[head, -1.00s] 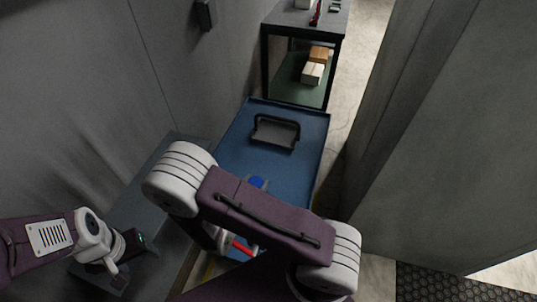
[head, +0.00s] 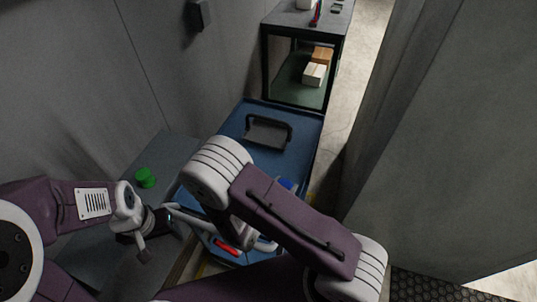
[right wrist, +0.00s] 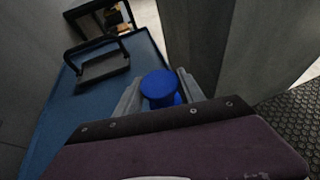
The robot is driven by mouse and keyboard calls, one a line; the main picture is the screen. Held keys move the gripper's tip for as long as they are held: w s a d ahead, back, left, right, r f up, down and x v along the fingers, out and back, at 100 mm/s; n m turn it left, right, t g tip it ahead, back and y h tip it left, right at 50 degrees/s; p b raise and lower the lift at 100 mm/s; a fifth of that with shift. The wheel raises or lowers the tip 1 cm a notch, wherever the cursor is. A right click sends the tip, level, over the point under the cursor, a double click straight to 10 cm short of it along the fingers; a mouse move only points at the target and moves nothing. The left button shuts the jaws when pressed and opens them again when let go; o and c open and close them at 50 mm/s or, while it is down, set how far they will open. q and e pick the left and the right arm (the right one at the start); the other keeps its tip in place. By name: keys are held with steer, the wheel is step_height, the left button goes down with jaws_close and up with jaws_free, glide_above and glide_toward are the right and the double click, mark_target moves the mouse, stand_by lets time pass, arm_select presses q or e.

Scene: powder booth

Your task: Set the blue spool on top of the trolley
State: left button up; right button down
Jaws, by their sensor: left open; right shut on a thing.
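The blue spool (head: 286,184) shows in the head view just past my right forearm, which hides part of it. In the right wrist view the blue spool (right wrist: 158,86) sits between the two grey fingers of my right gripper (right wrist: 160,94), which is shut on it. It appears over the right-hand side of the blue trolley top (head: 298,150); I cannot tell whether it touches the surface. The trolley also shows in the right wrist view (right wrist: 60,130). My left gripper (head: 160,228) is open at the lower left, by the grey bench; its fingertips are hard to make out.
A black-handled grey carrier (head: 267,132) stands at the trolley's far end. A green round thing (head: 146,177) is on the grey bench (head: 165,150). A red piece (head: 227,247) shows near the trolley's near end. A shelf rack (head: 300,105) stands beyond; grey walls flank both sides.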

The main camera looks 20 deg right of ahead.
steer(key=shift+w+a+f+n+t+y, duration=0.1)
steer(key=shift+a+f+n+t+y, duration=0.3)
steer(key=shift+a, duration=0.2)
steer(key=shift+a+f+n+t+y, duration=0.2)
steer(key=shift+a+f+n+t, duration=0.1)
steer(key=shift+a+f+n, duration=0.2)
steer(key=w+a+f+n+t+y+b, duration=0.1)
steer(key=w+a+n+t+y+b, duration=0.2)
steer(key=w+a+n+y+b, duration=0.45)
steer(key=w+r+m+h+b, duration=0.15)
steer(key=w+r+b, duration=0.35)
steer(key=b, duration=1.1)
steer(key=w+a+f, duration=0.4)
steer(key=a, duration=0.1)
steer(key=w+a+f, duration=0.3)
steer(key=shift+b, duration=0.4)
step_height(320, 180, down, 4)
steer(key=shift+f+b, duration=0.1)
steer(key=shift+b, duration=0.7)
arm_select(q)
step_height(320, 180, down, 26)
steer(key=shift+a, duration=0.45)
arm_select(e)
steer(key=shift+s, duration=0.1)
